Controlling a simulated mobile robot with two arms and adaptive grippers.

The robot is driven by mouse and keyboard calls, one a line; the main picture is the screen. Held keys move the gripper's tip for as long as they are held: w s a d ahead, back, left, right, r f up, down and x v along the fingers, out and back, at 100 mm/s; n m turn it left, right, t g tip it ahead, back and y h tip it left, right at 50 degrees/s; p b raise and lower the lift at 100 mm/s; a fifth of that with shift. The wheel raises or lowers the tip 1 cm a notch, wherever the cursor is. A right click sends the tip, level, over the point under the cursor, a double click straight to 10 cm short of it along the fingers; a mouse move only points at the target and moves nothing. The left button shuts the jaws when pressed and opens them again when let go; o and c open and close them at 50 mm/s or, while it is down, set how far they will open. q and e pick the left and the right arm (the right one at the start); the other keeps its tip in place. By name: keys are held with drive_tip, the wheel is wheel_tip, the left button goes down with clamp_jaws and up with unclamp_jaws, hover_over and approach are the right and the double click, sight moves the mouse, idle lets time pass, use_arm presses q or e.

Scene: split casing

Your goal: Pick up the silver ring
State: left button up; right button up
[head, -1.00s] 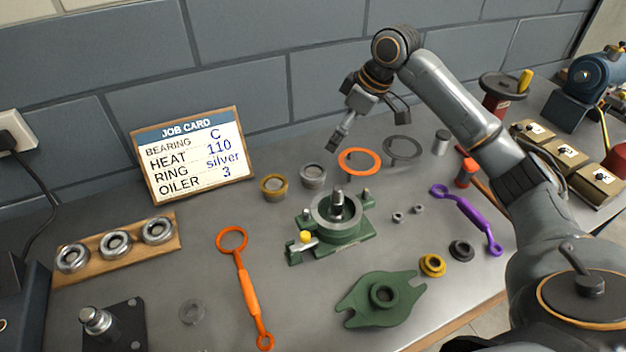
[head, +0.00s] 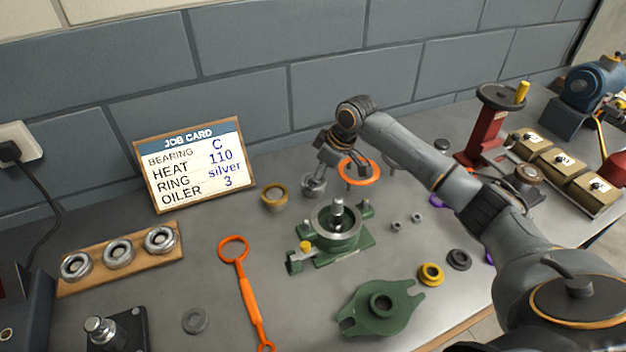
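A silver ring (head: 313,187) stands on the bench just right of a similar brass ring (head: 274,198), behind the green casing half (head: 338,232). My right gripper (head: 335,174) is low over the bench, pointing down, with its fingers spread. One finger is at the silver ring and partly hides it; the other is over the flat orange ring (head: 372,164). I cannot tell whether the finger touches the silver ring. My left gripper is not in view.
The job card (head: 194,166) reads RING silver. A red press (head: 485,135) stands right.

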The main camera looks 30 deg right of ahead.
drive_tip(key=shift+c, duration=0.4)
drive_tip(key=c, duration=1.2)
drive_tip(key=shift+c, duration=0.2)
